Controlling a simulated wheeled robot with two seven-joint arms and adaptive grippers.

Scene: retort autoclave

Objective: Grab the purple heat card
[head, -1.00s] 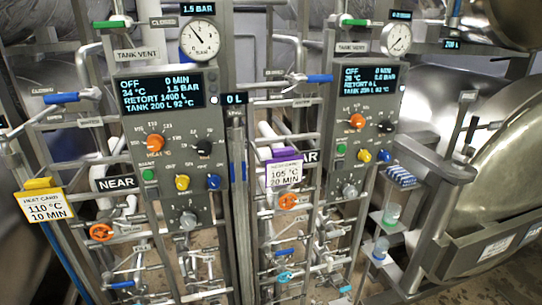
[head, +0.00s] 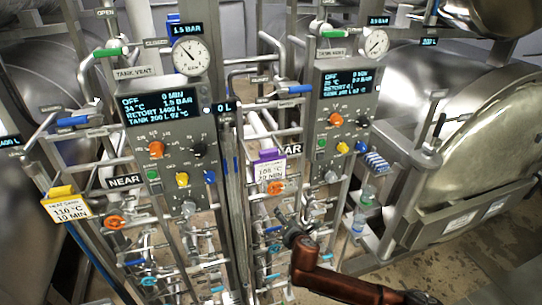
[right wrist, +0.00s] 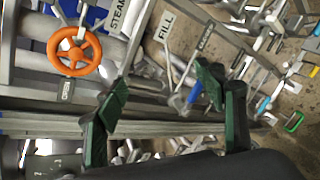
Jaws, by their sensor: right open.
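I cannot make out the purple card in that view. My left gripper is not in view.
A yellow heat card (head: 67,203) hangs at the far left. Orange valve wheels (head: 276,188), pipes and blue-handled levers crowd the rack around the purple card. An orange wheel (right wrist: 75,52) shows near the fingers. A steel vessel (head: 480,135) stands at right; floor is clear at lower right.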

